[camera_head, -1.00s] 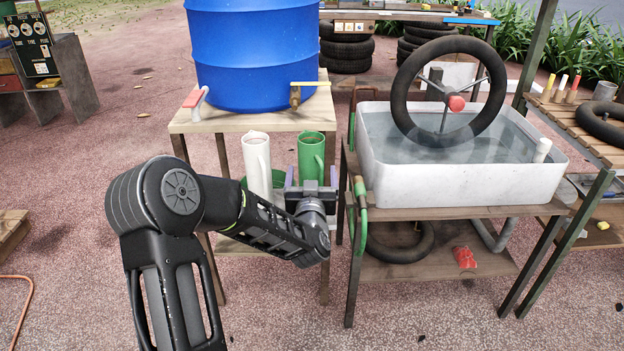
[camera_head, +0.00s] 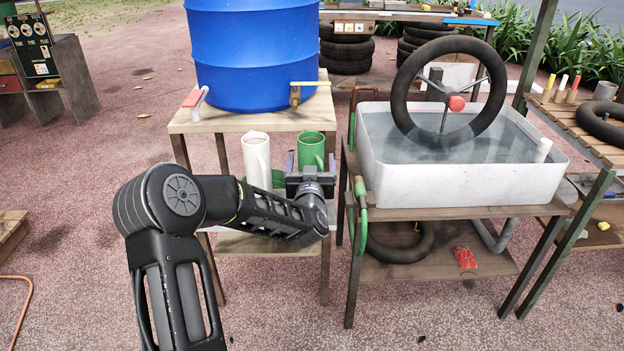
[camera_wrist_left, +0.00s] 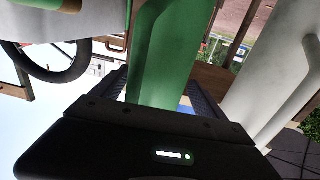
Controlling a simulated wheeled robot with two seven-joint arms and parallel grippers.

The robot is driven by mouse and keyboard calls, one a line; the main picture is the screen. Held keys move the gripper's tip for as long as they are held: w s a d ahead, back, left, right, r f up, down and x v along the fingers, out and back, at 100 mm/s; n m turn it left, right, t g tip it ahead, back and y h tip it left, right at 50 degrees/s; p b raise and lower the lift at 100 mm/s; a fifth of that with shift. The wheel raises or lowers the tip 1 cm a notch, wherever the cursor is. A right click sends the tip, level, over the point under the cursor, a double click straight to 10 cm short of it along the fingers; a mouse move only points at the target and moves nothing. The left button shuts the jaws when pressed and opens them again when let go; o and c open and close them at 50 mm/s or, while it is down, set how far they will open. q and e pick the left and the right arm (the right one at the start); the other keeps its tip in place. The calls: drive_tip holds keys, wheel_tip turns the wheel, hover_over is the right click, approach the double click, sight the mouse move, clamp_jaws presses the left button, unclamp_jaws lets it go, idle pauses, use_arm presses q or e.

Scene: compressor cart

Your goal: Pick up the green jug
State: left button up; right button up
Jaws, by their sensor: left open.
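The green jug (camera_head: 311,148) stands upright beside a white jug (camera_head: 257,158), in front of the blue barrel's stand. My left gripper (camera_head: 311,166) is open at the green jug, and its palm hides the jug's lower part in the head view. In the left wrist view the green jug (camera_wrist_left: 165,60) fills the middle, with its body between the two fingers (camera_wrist_left: 160,90). Whether the fingers touch it I cannot tell. The white jug (camera_wrist_left: 262,85) is close on the right in that view. My right gripper is not in view.
A blue barrel (camera_head: 250,50) with taps stands on a wooden stand (camera_head: 232,118) above the jugs. To the right, a white water tub (camera_head: 465,185) with a wheel (camera_head: 402,95) sits on a table. A green hose (camera_head: 359,210) hangs at that table's left edge.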

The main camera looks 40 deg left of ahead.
use_arm(q)
drive_tip(key=shift+c, duration=0.4)
clamp_jaws()
idle(0.4)
